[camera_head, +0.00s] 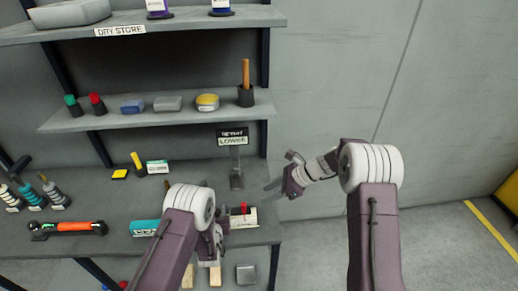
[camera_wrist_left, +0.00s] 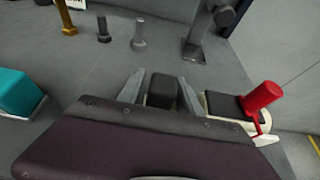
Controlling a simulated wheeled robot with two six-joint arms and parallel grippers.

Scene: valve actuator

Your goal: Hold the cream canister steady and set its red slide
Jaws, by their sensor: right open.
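The cream canister (camera_head: 249,222) lies at the bench's front right corner, partly hidden behind my left arm. Its red slide (camera_head: 243,208) stands up from its top. In the left wrist view the canister (camera_wrist_left: 222,104) is at the right, with the red slide (camera_wrist_left: 262,97) upright at its far right end. My left gripper (camera_wrist_left: 160,92) has its fingers spread on either side of a dark block (camera_wrist_left: 162,93), beside the canister's left end; I cannot tell whether they touch it. My right gripper (camera_head: 277,181) is open and empty, right of the canister and above it in the picture.
A sign reading LOWER (camera_head: 232,138) stands on a post behind the canister. A teal box (camera_head: 145,228) lies left of my left arm. A shelf (camera_head: 180,119) with small items hangs above.

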